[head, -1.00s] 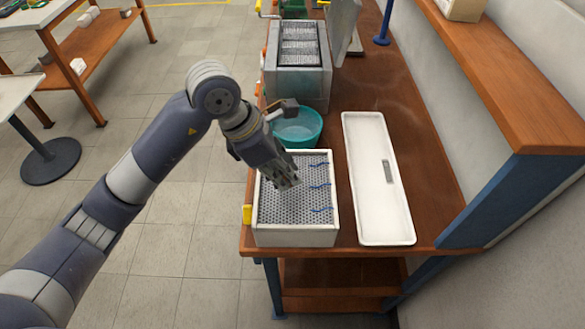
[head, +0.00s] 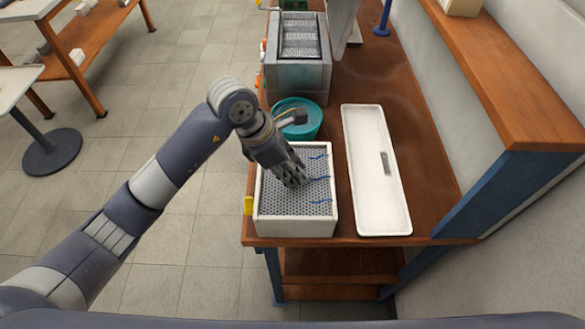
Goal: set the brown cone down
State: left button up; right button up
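I cannot make out a brown cone in the head view; if my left gripper has it, the fingers hide it. My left gripper (head: 294,182) points down over the white-rimmed box (head: 295,228) with a grey perforated top, near the middle of that top. Its fingers are small and dark, and I cannot tell whether they are open or shut, or whether they touch the surface. My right gripper is out of view.
Blue wavy strips (head: 318,178) lie on the perforated top's right side. A long white tray (head: 366,180) holding a small grey piece stands to the right. A teal bowl (head: 312,126) and a grey slotted machine (head: 298,70) stand behind. Bare wooden bench (head: 410,120) shows beyond the tray.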

pick_arm(q)
jog(key=shift+o, duration=1.3)
jog(key=shift+r, duration=0.1)
jog(key=shift+r, duration=0.15)
jog(key=b+v, duration=0.3)
jog(key=v, duration=0.9)
